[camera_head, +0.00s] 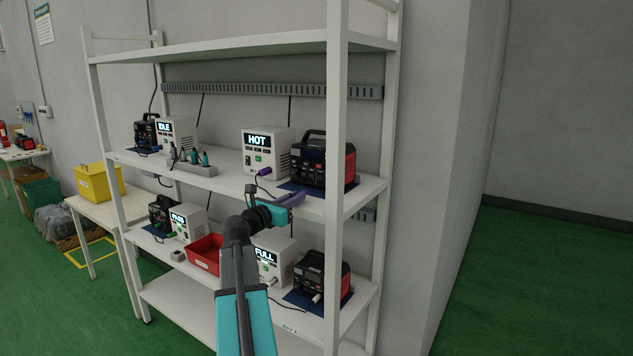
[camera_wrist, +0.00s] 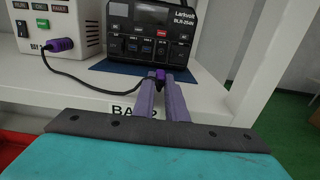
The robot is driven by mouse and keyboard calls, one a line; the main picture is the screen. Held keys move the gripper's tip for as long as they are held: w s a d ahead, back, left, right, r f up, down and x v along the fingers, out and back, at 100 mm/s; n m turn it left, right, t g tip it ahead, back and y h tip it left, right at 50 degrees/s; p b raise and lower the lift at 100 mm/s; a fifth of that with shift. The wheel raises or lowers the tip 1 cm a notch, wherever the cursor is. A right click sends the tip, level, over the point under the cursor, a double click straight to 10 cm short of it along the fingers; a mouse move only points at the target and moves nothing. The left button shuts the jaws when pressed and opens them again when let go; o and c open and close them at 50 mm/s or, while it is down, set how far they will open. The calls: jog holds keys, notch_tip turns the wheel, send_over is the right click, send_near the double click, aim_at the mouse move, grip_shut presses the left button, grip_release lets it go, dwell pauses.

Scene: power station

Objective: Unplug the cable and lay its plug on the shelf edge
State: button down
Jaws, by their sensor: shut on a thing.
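My gripper (camera_head: 296,198) is at the front edge of the upper middle shelf (camera_head: 225,182). Its fingers also show in the wrist view (camera_wrist: 167,98), shut on a small purple plug (camera_wrist: 160,76). A black cable (camera_wrist: 100,84) runs from this plug to a purple connector (camera_wrist: 62,45) seated in the white HOT charger (camera_head: 266,150). The plug is in front of the black and red power station (camera_head: 322,165), apart from its front panel. The fingers hide part of the plug. I cannot tell whether it touches the shelf.
Blue mats (camera_wrist: 110,66) lie under the power stations. A grey holder (camera_head: 192,168) with tools stands left on the same shelf. The lower shelf holds a red bin (camera_head: 205,254), the FULL charger (camera_head: 270,262) and another power station (camera_head: 318,278). A white post (camera_head: 336,150) rises right of my gripper.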

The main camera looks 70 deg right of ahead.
jog(key=shift+f, duration=0.65)
jog(key=c, duration=1.7)
grip_release()
jog(key=shift+a+b, duration=0.1)
jog(key=shift+b, duration=0.2)
jog(key=b+v, duration=0.3)
jog(key=v, duration=1)
jog(key=shift+w+a, duration=0.1)
jog(key=shift+a, duration=0.2)
